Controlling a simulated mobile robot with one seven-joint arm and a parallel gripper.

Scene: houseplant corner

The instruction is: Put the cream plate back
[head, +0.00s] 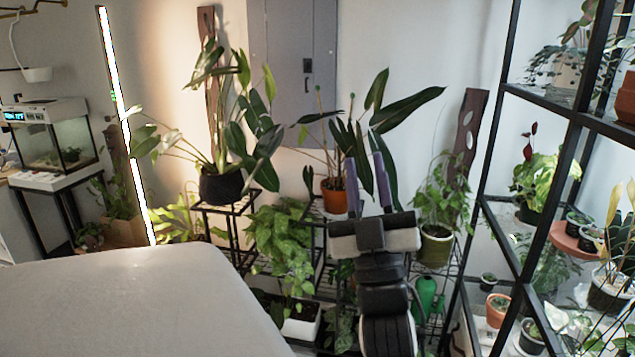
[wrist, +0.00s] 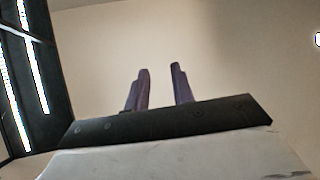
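I cannot make out a cream plate in either view. My gripper (head: 367,165) is raised in the middle of the head view, in front of the potted plants, with its two purple fingers pointing up. The fingers stand apart with nothing between them. In the wrist view my gripper (wrist: 160,72) is also open and empty against a plain beige surface.
A bare pale table (head: 130,300) fills the lower left. A black-framed shelf (head: 548,235) with several pots and a terracotta saucer (head: 573,241) stands at right. Plant stands (head: 225,208) crowd the back wall. A glass tank (head: 62,140) is far left.

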